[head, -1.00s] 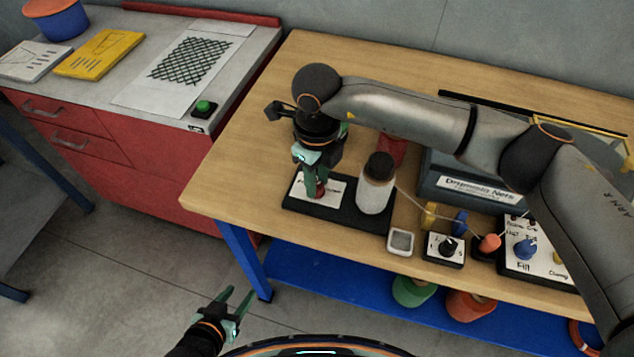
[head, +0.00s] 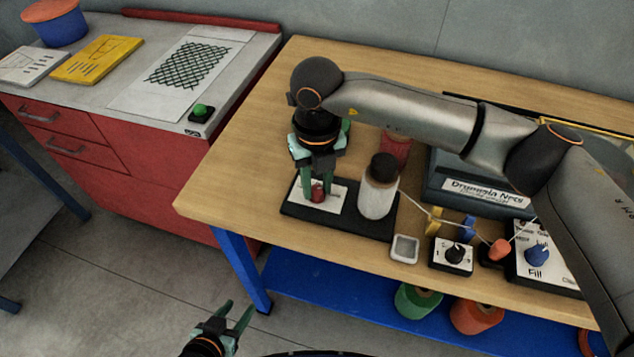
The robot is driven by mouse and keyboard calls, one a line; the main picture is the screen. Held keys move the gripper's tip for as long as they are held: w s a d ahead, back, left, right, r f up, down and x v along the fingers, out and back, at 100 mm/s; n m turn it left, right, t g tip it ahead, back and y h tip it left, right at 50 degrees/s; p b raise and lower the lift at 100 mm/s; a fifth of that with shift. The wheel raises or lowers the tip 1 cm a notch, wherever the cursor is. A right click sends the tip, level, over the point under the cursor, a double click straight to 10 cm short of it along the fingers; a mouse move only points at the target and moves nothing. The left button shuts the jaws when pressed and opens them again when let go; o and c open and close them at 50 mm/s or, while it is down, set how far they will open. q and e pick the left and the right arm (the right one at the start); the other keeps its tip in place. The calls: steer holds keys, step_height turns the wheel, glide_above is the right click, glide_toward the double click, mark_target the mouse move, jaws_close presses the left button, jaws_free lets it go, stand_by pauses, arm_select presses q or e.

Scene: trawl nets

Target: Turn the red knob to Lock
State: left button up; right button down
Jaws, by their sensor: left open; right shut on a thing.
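The red knob (head: 318,192) stands on a white label plate (head: 331,204) on a black base (head: 350,222) near the table's front left. My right gripper (head: 318,188) points down over it, its green fingers on either side, shut on the knob. The lettering on the plate is too small and partly covered to read, so I cannot tell where the knob points. My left gripper (head: 235,318) is open and empty, low in front of the table.
A white bottle with a dark cap (head: 377,190) stands just right of the knob.

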mark_target(317, 189)
stand_by(0.3)
steer(key=c, duration=0.6)
jaws_free()
step_height(317, 189, up, 13)
steer(key=shift+f+b, duration=0.2)
steer(key=shift+b, duration=0.2)
